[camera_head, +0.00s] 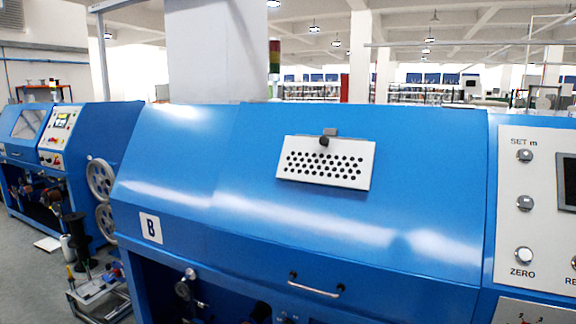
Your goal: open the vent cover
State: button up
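The vent cover (312,176) is a light grey plate with rows of dark round holes. It lies against the sloped blue front of machine B (254,136), right of the picture's middle, and looks closed. A small dark knob (324,142) sits at its upper edge, with a grey bracket or latch (331,132) just above. No part of my gripper shows in this view.
A metal handle (315,286) projects from the machine below the vent. A control panel (525,200) with buttons and a screen stands at the right. Another blue machine (85,130) and reels (100,178) are at the left, beside open grey floor (30,270).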

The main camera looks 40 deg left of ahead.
aim_at(322, 161)
jog(key=u, duration=1.45)
